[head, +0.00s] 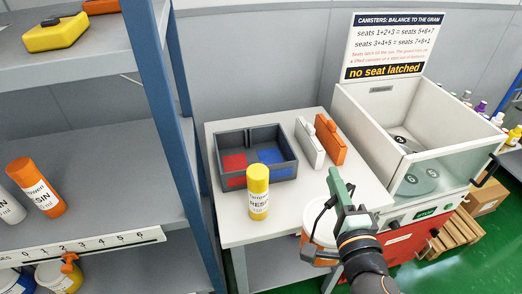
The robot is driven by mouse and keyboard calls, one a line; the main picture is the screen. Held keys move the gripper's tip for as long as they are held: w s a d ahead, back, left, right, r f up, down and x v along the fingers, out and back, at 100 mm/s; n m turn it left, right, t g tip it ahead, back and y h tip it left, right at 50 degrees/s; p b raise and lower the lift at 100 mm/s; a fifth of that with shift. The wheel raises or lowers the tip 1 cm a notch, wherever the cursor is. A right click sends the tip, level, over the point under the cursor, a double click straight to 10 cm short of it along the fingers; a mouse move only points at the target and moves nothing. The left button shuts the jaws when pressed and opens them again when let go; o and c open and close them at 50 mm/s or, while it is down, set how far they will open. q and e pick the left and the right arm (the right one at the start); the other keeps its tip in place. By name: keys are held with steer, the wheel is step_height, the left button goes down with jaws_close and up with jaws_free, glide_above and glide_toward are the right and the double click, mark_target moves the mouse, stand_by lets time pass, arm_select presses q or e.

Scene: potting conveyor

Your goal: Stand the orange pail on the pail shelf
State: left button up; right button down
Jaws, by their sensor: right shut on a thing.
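My right gripper (338,198) is at the front right of the white table, shut on a pail. The orange pail (318,236), with a pale label and a dark wire handle, hangs below the gripper at the table's front edge; my arm hides part of it. A yellow pail (58,277) and a blue one (15,281) show on a low shelf at the bottom left, under a numbered strip (100,246). Most of that shelf is hidden or out of the picture. My left gripper is not in view.
A yellow resin bottle (258,193), a divided grey tray (222,160), and white and orange cases (329,143) occupy the table. A blue shelf post (178,130) stands between table and shelves. A white balance cabinet (372,105) stands right.

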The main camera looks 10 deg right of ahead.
steer(key=shift+s+a+f+n+y, duration=0.3)
steer(key=shift+a+f+n+y, duration=0.3)
steer(key=shift+a+f+y, duration=0.2)
steer(key=shift+r, duration=0.1)
steer(key=shift+a, duration=0.1)
